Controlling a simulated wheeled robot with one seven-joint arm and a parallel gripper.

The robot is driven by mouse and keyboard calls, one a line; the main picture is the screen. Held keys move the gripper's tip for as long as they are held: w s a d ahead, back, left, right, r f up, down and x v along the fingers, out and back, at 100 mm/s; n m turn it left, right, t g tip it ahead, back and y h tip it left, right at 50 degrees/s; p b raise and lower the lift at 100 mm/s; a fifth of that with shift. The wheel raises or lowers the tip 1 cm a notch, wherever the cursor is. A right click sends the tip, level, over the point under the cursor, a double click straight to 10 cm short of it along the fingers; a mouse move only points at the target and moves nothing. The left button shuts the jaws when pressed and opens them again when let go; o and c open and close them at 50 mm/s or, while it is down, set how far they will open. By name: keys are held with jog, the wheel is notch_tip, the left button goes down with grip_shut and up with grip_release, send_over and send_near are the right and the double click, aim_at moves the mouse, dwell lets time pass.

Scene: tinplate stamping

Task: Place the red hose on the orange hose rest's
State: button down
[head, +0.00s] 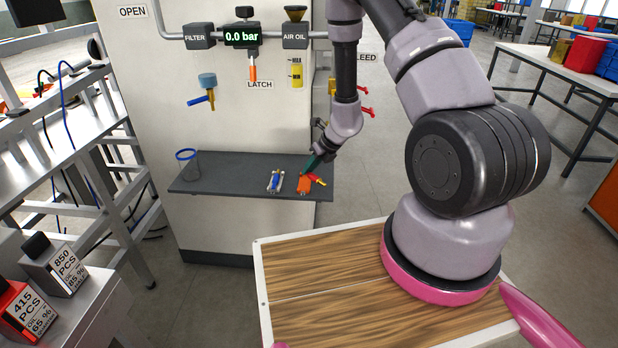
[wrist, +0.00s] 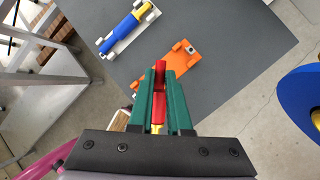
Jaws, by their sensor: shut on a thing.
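The red hose (wrist: 160,78) with a yellow end is held between the green fingers of my gripper (wrist: 160,92) in the wrist view. The orange hose rest (wrist: 175,65) lies on the dark grey shelf, just beyond and beside the red hose. In the head view the orange rest (head: 303,184) is near the right end of the shelf. My gripper (head: 312,163) is above it there, with the red hose (head: 317,179) just to the right of the rest. My fingers hide part of the hose, and I cannot tell its exact height over the rest.
A white rest (head: 275,181) with a blue hose (wrist: 127,27) lies left of the orange rest. A blue-handled tap (head: 206,88) and a panel are above. The shelf's middle is clear.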

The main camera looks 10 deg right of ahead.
aim_at(310, 177)
jog(key=shift+f, duration=1.75)
jog(key=shift+f, duration=0.1)
jog(key=c, duration=1.1)
grip_release()
jog(key=shift+c, duration=0.2)
